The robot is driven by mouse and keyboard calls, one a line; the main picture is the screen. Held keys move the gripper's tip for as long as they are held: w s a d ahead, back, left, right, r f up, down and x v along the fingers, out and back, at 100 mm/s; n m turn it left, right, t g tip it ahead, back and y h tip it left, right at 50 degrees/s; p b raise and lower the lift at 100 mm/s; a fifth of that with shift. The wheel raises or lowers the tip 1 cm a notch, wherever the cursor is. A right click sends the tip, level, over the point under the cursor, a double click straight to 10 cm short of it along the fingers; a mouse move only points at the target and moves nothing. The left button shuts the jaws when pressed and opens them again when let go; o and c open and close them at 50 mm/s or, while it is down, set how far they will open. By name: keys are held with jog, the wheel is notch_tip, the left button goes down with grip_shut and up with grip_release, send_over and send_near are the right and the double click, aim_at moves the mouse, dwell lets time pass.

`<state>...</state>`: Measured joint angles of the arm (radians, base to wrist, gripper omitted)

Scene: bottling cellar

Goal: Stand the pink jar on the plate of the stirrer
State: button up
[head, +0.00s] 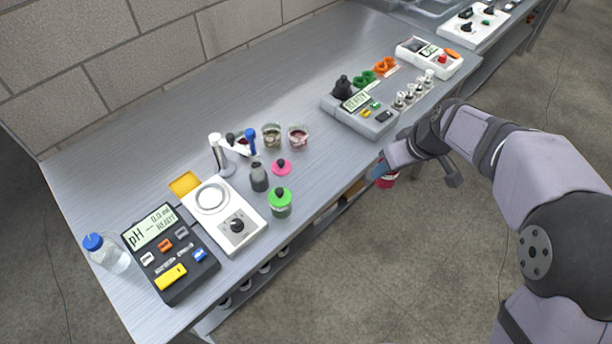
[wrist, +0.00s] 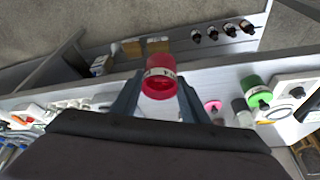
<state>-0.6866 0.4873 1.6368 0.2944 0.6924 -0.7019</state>
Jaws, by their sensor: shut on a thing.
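My gripper (head: 381,172) is shut on the pink jar (head: 388,181), in the air just off the front edge of the bench. In the wrist view the pink jar (wrist: 160,82), deep pink-red with a pale label band, sits between the two fingers. The stirrer (head: 237,227) is a white box with a dark knob, on the bench left of my gripper. Its round plate (head: 212,197) looks bare. Part of a white device, seemingly the stirrer, shows at the right edge of the wrist view (wrist: 296,80).
Glass beakers (head: 272,135) are behind. The bench's middle is clear.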

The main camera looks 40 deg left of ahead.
jog(key=s+a+r, duration=0.3)
jog(key=s+a, duration=1.1)
jog(key=s, duration=0.2)
jog(key=s+a+r+n+b, duration=0.1)
jog(key=s+a+r, duration=0.3)
jog(key=s+a, duration=1)
jog(key=shift+s+a+r, duration=0.15)
jog(key=shift+s+a, duration=0.05)
jog(key=shift+s, duration=0.95)
jog(key=b, duration=0.1)
send_over(211, 199)
notch_tip(211, 199, down, 5)
jog(key=shift+f, duration=2.5)
jog(key=shift+f, duration=0.2)
jog(key=o, duration=1.3)
jog(key=shift+c, duration=0.2)
